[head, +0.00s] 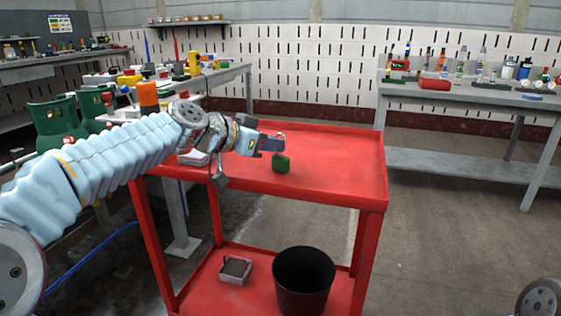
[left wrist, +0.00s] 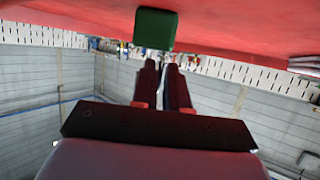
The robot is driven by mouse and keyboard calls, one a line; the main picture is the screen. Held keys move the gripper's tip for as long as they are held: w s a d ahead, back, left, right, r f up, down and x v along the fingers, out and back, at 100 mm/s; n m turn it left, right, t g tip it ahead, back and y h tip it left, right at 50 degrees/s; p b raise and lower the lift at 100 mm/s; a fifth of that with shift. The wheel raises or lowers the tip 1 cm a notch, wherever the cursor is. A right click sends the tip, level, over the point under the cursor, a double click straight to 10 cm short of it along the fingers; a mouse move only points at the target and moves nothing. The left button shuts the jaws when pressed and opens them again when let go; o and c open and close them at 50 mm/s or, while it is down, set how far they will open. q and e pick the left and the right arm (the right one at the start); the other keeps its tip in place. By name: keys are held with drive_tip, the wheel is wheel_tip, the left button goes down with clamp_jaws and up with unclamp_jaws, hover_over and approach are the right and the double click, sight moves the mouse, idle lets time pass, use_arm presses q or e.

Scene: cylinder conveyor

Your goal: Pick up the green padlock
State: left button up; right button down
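The green padlock (head: 281,164) is over the red cart's top, its body below and its shackle upward. My left gripper (head: 272,144) reaches it from the left, its fingertips at the shackle. In the left wrist view the padlock's green body (left wrist: 155,28) lies just beyond the fingertips (left wrist: 162,62). The fingers are close together with only a narrow gap, and appear shut on the shackle, which they hide there. I cannot tell whether the padlock touches the cart top. My right gripper is not in view.
The red cart (head: 345,160) has a raised rim and a mostly clear top. Its lower shelf holds a black bin (head: 303,280) and a small grey box (head: 235,270). An orange-topped item (head: 148,95) and green containers (head: 60,120) stand left, near my arm. A cluttered workbench (head: 460,93) is at right.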

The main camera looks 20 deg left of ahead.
use_arm(q)
clamp_jaws()
